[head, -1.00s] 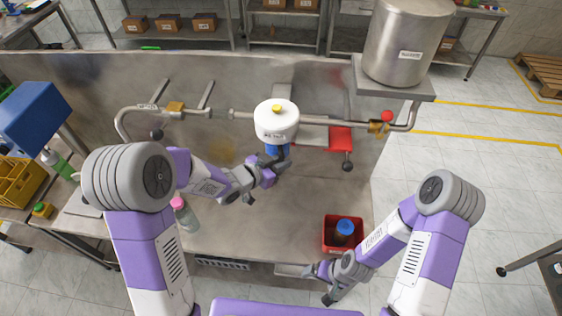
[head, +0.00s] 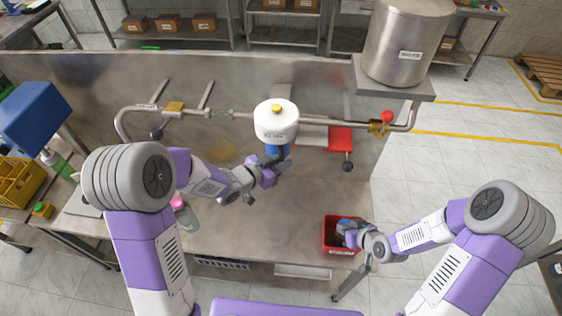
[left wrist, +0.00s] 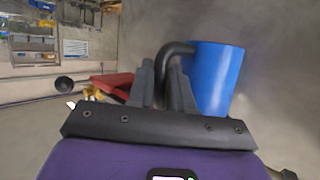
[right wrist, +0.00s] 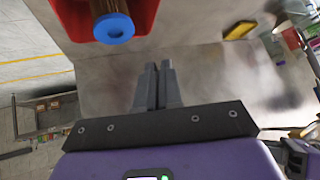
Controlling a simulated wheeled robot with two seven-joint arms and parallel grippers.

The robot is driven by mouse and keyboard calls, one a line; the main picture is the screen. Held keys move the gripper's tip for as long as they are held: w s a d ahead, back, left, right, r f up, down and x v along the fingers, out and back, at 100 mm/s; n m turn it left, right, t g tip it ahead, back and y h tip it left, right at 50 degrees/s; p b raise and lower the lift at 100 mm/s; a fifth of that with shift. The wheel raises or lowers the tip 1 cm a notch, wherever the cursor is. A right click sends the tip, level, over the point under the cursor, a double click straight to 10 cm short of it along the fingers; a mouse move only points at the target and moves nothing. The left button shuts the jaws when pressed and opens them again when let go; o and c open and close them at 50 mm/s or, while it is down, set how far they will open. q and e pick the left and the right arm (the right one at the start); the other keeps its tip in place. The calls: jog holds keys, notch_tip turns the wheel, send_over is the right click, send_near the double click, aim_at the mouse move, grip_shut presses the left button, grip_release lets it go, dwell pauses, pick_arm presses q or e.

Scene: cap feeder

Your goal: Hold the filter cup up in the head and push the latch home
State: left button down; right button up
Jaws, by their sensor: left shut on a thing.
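The white filter head (head: 276,122) with a yellow button sits on the pipe in the head view. The blue filter cup (head: 277,151) is directly under it, upright; whether it is fully seated cannot be told. My left gripper (head: 284,164) is shut on the cup's dark handle; the left wrist view shows the cup (left wrist: 212,75) beside the fingers (left wrist: 165,85). A red plate (head: 340,138) with a black-knobbed lever (head: 347,166) is right of the head; I cannot tell whether this is the latch. My right gripper (right wrist: 157,85) is shut and empty near the red bin.
The red bin (head: 329,245) holds a brown cartridge with a blue end (right wrist: 114,28). A pink-capped bottle (head: 187,217) stands left on the bench. A steel tank (head: 405,40) stands at the back right. The bench middle is clear.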

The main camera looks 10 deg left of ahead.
aim_at(345, 169)
jog(key=w+d+r+n+t, duration=0.1)
jog(key=r, duration=0.1)
jog(key=w+d+r+n+t, duration=0.1)
jog(key=r, duration=0.2)
jog(key=w+d+r+n, duration=0.1)
jog(key=r+n, duration=0.1)
jog(key=shift+w+d+r+t+y, duration=0.3)
jog(key=shift+w+r+t+y, duration=0.05)
jog(key=shift+w+t+y, duration=0.05)
grip_shut()
jog(key=s+d+r+n+t+y, duration=0.1)
jog(key=s+d+r+n+y, duration=0.1)
jog(key=r+n, duration=0.6)
jog(key=s+d+r+n+t+y, duration=0.1)
jog(key=s+d+r+n+y, duration=0.1)
jog(key=r+n, duration=0.6)
jog(key=x, duration=1)
jog(key=shift+r+m, duration=0.25)
jog(key=shift+m, duration=0.15)
pick_arm(q)
jog(key=shift+r, duration=0.3)
pick_arm(e)
jog(key=shift+a, duration=2.6)
